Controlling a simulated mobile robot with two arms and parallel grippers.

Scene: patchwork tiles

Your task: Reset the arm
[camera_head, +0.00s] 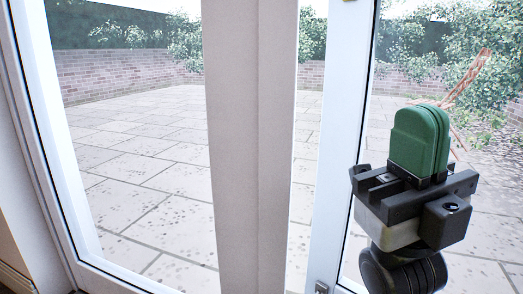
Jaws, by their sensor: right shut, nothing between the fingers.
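My right gripper (421,140) stands upright at the right of the head view. Its green fingers are pressed together with nothing between them. The black and white gripper body is below the fingers, and my dark wrist is under it. The gripper is in front of the glass at the right. I cannot tell how far it is from the glass. My left gripper is not in the view.
A white-framed glass door (325,140) and a broad pale post (247,150) stand in front of me. Through the glass I see a paved patio (150,150), a brick wall (120,75) and green bushes (425,45). A reddish wooden object (471,77) stands outside at the right.

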